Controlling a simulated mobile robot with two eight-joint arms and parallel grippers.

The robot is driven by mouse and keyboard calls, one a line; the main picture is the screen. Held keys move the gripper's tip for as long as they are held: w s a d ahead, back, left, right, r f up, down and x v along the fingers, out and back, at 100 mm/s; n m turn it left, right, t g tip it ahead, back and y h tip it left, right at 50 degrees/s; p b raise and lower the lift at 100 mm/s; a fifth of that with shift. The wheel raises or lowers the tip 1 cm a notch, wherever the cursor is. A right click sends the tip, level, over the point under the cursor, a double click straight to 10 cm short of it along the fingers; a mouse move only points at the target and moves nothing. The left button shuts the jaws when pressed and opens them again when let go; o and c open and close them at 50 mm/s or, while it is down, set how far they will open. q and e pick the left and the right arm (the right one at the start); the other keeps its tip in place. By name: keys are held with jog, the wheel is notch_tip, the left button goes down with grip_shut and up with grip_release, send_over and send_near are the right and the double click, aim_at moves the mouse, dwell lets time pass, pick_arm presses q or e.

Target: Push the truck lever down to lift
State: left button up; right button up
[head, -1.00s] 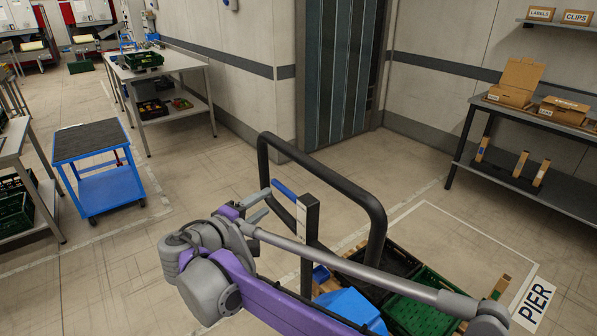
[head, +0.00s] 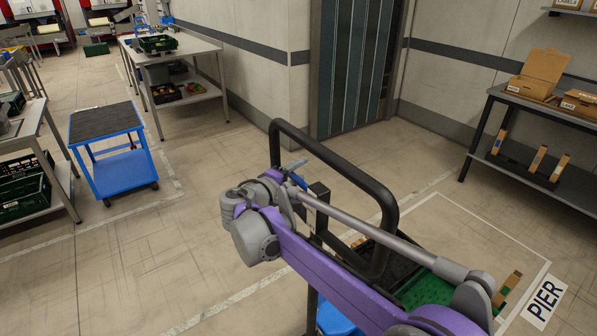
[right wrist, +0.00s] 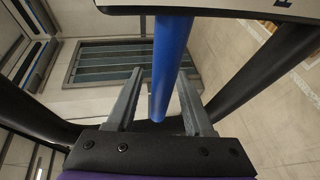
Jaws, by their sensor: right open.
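The truck's black handle loop (head: 335,160) stands upright, with a dark post (head: 319,190) inside it. The blue lever (head: 299,181) sits beside the post, partly covered by my right gripper (head: 292,166) in the head view. In the right wrist view, the lever (right wrist: 170,65) runs down from a pale-faced plate (right wrist: 215,8) and passes between the two grey fingers of my right gripper (right wrist: 162,95). The fingers are apart, with gaps showing beside the lever. Whether either finger touches it I cannot tell. My left gripper is not in view.
A blue cart (head: 115,165) stands at left. A dark shelf table (head: 540,115) with cardboard boxes is at right. Floor between cart and truck is clear.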

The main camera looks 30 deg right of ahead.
jog(key=shift+d, duration=0.1)
grip_shut()
dwell(1.4)
